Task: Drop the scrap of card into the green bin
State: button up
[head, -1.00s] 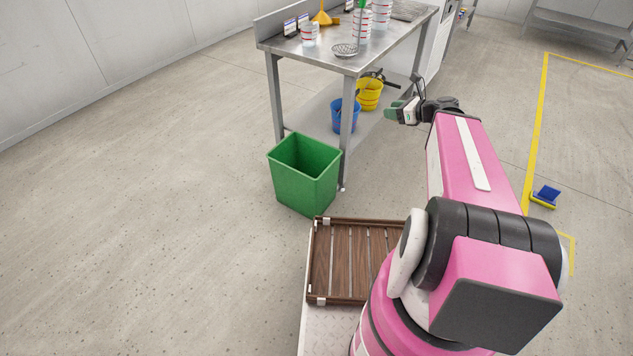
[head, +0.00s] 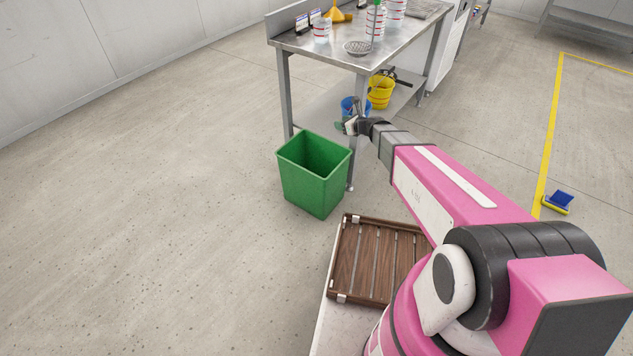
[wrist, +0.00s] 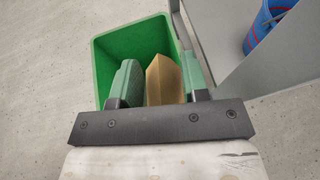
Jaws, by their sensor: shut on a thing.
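The green bin (head: 313,186) stands on the floor at the near end of the steel table, open at the top. It also shows in the wrist view (wrist: 104,70), beyond my fingers. My gripper (head: 345,126) is beside the table leg, near and above the bin's right rim in the head view. In the wrist view my gripper (wrist: 160,82) has its green fingers shut on the tan scrap of card (wrist: 163,80). The card overlaps the bin's opening there; its height above the rim is unclear. The card cannot be made out in the head view.
The steel table (head: 345,55) holds several containers and a yellow funnel (head: 336,14). A yellow bucket (head: 381,92) and a blue bucket (head: 352,105) stand on its lower shelf. A slatted wooden tray (head: 375,262) lies in front. Floor left of the bin is clear.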

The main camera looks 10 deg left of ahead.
jog(key=a+f, duration=1.2)
jog(key=f, duration=0.3)
jog(key=shift+s, duration=0.2)
jog(key=shift+r, duration=0.1)
jog(key=o, duration=1)
jog(key=shift+c, duration=0.2)
jog(key=v, duration=1)
jog(key=shift+s+d+r, duration=0.15)
jog(key=shift+d+r, duration=0.05)
jog(key=shift+d, duration=0.1)
